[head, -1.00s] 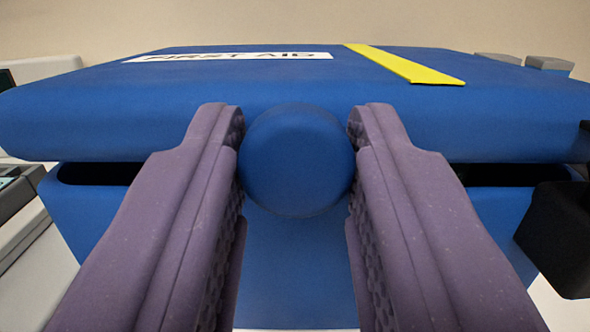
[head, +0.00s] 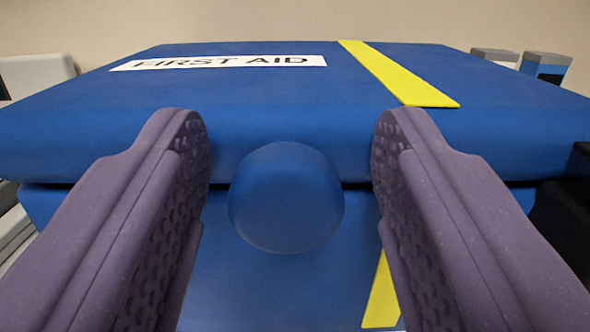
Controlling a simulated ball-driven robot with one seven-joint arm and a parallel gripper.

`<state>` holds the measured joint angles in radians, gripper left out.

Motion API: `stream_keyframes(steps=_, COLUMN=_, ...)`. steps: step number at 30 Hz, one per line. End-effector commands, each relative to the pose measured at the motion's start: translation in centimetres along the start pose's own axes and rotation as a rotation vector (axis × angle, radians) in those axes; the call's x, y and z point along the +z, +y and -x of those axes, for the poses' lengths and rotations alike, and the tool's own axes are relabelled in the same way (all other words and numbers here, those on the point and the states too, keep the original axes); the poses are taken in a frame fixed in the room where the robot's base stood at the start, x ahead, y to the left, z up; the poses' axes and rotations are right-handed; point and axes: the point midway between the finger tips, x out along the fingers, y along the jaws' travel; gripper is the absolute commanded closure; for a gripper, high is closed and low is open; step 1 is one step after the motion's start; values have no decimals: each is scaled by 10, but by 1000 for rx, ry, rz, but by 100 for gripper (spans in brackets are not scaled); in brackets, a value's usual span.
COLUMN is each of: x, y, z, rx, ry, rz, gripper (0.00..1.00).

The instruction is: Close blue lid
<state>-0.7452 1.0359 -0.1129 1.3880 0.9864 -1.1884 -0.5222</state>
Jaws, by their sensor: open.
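The blue lid (head: 400,135) of a first-aid box lies almost level across the view, with a white "FIRST AID" label (head: 220,62) and a yellow stripe (head: 400,75) on top. A thin dark line shows between lid and box body (head: 290,290), so the lid looks down on or very near the body. A round blue knob (head: 286,198) sticks out from the lid's front. My gripper (head: 290,150) is open, its purple fingers on either side of the knob with clear gaps, not touching it.
A black part (head: 565,215) is at the box's right side. Grey and blue objects (head: 545,67) stand behind at the right. A pale object (head: 35,75) stands at the back left. A beige wall is behind.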

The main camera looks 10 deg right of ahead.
Motion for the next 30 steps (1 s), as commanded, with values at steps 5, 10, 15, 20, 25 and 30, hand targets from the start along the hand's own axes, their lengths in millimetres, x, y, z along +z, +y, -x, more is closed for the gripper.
stream_keyframes(steps=5, x=-1, y=-1, z=5, rx=-1, ry=0, rz=1, gripper=46)
stream_keyframes(steps=10, x=-3, y=-1, z=32, rx=-3, ry=-2, rz=2, gripper=46)
stream_keyframes(steps=15, x=-2, y=0, z=62, rx=-1, ry=-1, rz=1, gripper=46)
stream_keyframes(steps=20, x=-1, y=0, z=76, rx=0, ry=0, rz=0, gripper=46)
stream_keyframes(steps=25, x=0, y=0, z=78, rx=1, ry=0, rz=0, gripper=46)
stream_keyframes(steps=30, x=1, y=0, z=78, rx=1, ry=0, rz=0, gripper=46)
